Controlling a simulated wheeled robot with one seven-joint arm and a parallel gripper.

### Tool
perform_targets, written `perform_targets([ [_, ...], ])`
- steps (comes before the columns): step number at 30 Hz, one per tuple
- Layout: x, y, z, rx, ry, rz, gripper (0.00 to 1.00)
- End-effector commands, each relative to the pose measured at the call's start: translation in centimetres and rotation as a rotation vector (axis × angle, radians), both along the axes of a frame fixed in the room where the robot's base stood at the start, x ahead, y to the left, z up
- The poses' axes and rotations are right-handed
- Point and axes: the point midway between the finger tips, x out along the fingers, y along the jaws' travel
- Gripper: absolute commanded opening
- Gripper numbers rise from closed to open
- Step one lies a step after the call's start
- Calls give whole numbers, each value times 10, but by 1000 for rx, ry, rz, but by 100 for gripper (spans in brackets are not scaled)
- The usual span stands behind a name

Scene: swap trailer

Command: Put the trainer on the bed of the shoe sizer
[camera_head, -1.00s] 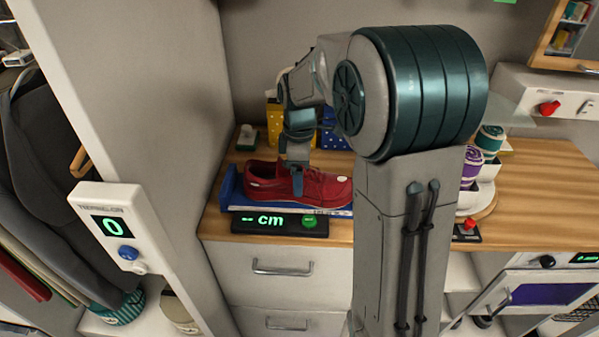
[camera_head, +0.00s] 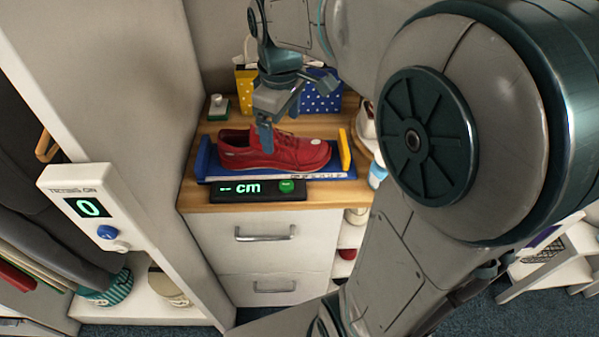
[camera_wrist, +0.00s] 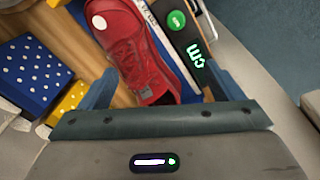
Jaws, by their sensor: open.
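The red trainer (camera_head: 285,153) lies upright along the blue bed of the shoe sizer (camera_head: 203,160), its toe to the right near the yellow end piece (camera_head: 344,150). The sizer's display (camera_head: 240,189) reads "-- cm" beside a green button. My gripper (camera_head: 285,115) is open above the trainer, tilted. One finger overlaps the trainer's upper in the head view; whether it touches is unclear. In the wrist view the trainer (camera_wrist: 135,50) lies beyond and between the spread fingers of my gripper (camera_wrist: 163,88). Nothing is gripped.
Blue dotted (camera_head: 320,95) and yellow dotted (camera_head: 245,90) boxes stand behind the sizer. A wall panel (camera_head: 92,207) shows 0 at the left. Drawers (camera_head: 264,240) sit below the wooden counter. My arm hides much of the right side.

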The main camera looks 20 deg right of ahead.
Motion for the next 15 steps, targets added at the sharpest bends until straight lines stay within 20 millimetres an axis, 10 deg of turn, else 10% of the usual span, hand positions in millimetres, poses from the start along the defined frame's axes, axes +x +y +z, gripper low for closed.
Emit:
perform_targets([
  [6, -80, 0, -29, 65, -90, -460, 87],
  [15, -124, 0, -57, 131, -135, -758, 87],
])
